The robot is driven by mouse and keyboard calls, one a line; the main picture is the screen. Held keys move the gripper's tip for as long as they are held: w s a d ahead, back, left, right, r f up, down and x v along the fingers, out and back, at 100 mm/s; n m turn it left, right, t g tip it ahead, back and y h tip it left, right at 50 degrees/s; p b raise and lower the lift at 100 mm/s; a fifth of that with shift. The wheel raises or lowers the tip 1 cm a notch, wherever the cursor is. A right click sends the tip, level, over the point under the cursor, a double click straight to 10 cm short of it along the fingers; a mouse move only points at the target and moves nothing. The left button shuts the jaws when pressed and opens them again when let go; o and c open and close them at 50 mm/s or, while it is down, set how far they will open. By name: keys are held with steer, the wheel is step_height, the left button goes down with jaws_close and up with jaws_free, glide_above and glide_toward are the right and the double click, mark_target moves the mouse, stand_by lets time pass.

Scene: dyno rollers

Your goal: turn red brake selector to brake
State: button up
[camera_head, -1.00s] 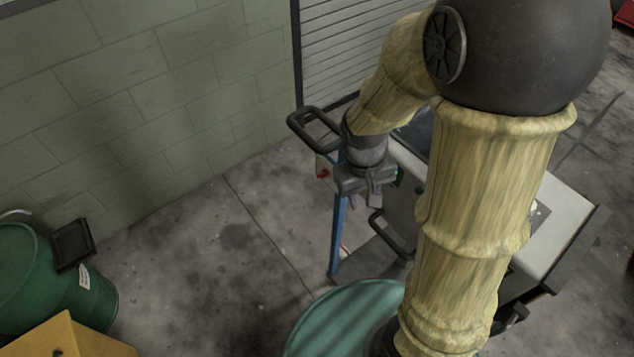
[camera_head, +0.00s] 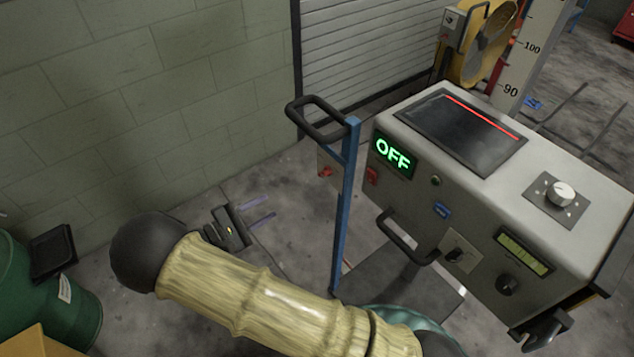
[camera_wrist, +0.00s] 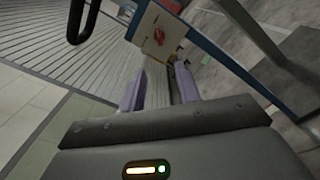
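The red selector (camera_head: 326,171) is a small knob on a pale plate (camera_head: 331,183) beside the blue post. In the wrist view the red knob (camera_wrist: 157,34) shows ahead of the fingers, with its handle slanted on the plate (camera_wrist: 151,49); its labels are too small to read. My gripper (camera_head: 266,205) is left of and lower than the selector in the head view, apart from it. In the wrist view my gripper (camera_wrist: 158,80) has its two purple-grey fingers spread with nothing between them.
A blue post (camera_head: 347,205) with a black loop handle (camera_head: 318,118) stands beside the selector. The grey console (camera_head: 560,165) with a green OFF display (camera_head: 393,153) and another red switch (camera_head: 372,175) is to the right. A green barrel (camera_head: 60,310) is at lower left. Floor between is open.

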stand_by(0.4)
steer(key=p, duration=0.2)
glide_toward(321, 175)
steer(key=x, duration=0.9)
steer(key=shift+f, duration=0.1)
steer(key=c, duration=0.7)
